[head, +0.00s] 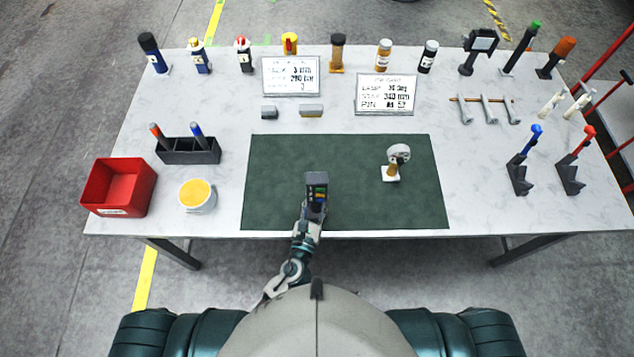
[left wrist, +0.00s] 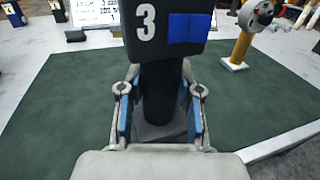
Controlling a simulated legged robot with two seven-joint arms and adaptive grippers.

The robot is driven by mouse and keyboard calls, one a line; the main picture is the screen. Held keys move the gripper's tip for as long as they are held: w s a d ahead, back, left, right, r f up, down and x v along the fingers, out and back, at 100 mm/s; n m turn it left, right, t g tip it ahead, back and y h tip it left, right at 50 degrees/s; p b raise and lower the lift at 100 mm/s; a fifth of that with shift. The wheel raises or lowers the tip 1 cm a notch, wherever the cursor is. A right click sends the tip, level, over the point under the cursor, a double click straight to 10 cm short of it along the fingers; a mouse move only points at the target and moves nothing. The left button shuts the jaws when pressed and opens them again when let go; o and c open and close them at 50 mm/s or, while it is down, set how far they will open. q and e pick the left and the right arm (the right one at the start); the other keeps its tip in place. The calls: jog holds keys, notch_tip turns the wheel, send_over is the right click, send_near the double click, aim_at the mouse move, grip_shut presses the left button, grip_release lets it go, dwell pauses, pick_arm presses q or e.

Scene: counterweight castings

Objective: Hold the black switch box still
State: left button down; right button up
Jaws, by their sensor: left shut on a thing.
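The black switch box (head: 316,181) stands on the green mat (head: 270,190), left of the mat's centre near its front. In the left wrist view the box (left wrist: 165,32) has a white "3" and a blue patch on its face, and sits atop a thick dark post on a dark base. My left gripper (head: 314,208) reaches in from the front. In the left wrist view its two blue-lined fingers (left wrist: 160,95) are on either side of the post, below the box, shut on it. The box looks upright. My right gripper is not in view.
A round grey-white device on a tan post (head: 392,170) stands on the mat to the right. A dark holder (head: 188,152), red bin (head: 118,188) and yellow-topped tub (head: 197,196) stand to the left. Two signs (head: 291,76) and bottles line the back. Tools stand at right.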

pick_arm(q)
jog(key=shift+s+r, duration=0.15)
jog(key=shift+s, duration=0.85)
jog(key=shift+w, duration=0.2)
jog(key=shift+w+f, duration=0.25)
jog(key=shift+w, duration=0.9)
jog(key=shift+w+f, duration=0.25)
jog(key=shift+w, duration=1.1)
jog(key=shift+w+f, duration=0.25)
jog(key=shift+w, duration=1.05)
jog(key=shift+w+f, duration=0.15)
jog(key=shift+w, duration=0.6)
jog(key=shift+w+f, duration=0.15)
jog(key=shift+w, duration=0.6)
jog(key=shift+w+f, duration=0.25)
jog(key=shift+w, duration=1.05)
jog(key=shift+w+f, duration=0.25)
jog(key=shift+w, duration=1)
jog(key=shift+b, duration=0.35)
